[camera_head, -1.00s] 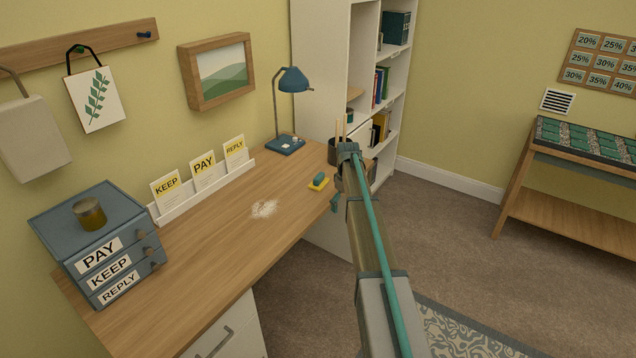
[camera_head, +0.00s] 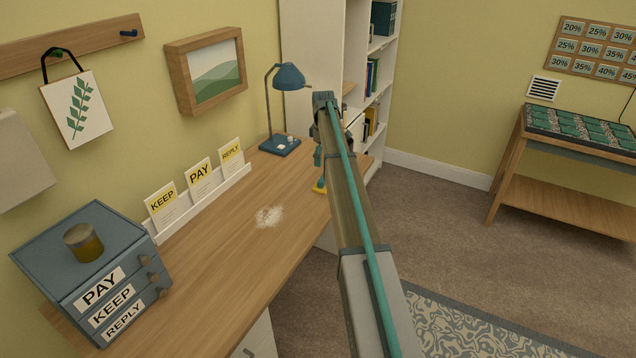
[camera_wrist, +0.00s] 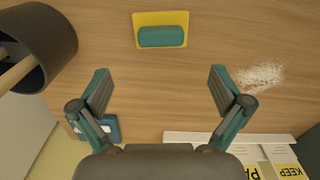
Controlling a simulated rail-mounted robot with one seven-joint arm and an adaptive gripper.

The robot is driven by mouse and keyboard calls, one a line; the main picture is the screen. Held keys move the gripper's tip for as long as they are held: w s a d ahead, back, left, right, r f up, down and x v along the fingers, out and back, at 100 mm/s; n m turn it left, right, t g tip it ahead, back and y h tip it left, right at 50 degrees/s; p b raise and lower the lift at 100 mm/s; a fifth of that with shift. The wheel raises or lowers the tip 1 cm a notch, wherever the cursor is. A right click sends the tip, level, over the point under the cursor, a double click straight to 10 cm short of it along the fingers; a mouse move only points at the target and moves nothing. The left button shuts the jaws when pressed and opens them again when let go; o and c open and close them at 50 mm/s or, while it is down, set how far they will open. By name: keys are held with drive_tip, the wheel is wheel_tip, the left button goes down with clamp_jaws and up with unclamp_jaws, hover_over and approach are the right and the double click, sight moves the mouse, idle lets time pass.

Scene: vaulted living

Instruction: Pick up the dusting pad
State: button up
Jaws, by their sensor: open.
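The dusting pad (camera_wrist: 161,30) has a yellow base and a teal grip. In the wrist view it lies flat on the wooden desk at the top middle, beyond and between my open fingertips. In the head view only a yellow edge of the dusting pad (camera_head: 319,188) shows beside my arm; the rest is hidden. My gripper (camera_wrist: 161,85) is open and empty, apart from the pad, above the desk. In the head view my gripper (camera_head: 319,172) is mostly hidden behind my arm.
A dark pot (camera_wrist: 38,45) with wooden sticks stands left of the pad in the wrist view. White powder (camera_wrist: 260,77) lies to the right. A card rack (camera_head: 203,200), blue lamp (camera_head: 280,146) and drawer box (camera_head: 95,275) stand on the desk (camera_head: 225,250).

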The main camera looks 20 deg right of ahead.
drive_tip(key=shift+s+f+p, duration=0.1)
drive_tip(key=shift+f+p, duration=0.95)
drive_tip(key=shift+f, duration=3.75)
drive_tip(key=c, duration=1.2)
drive_tip(key=shift+r, duration=0.2)
drive_tip(key=shift+r+b, duration=0.4)
drive_tip(key=shift+r, duration=0.2)
drive_tip(key=s+r+b, duration=0.3)
drive_tip(key=s+r, duration=0.8)
drive_tip(key=s, duration=0.3)
drive_tip(key=shift+a+r, duration=0.25)
drive_tip(key=shift+a, duration=0.1)
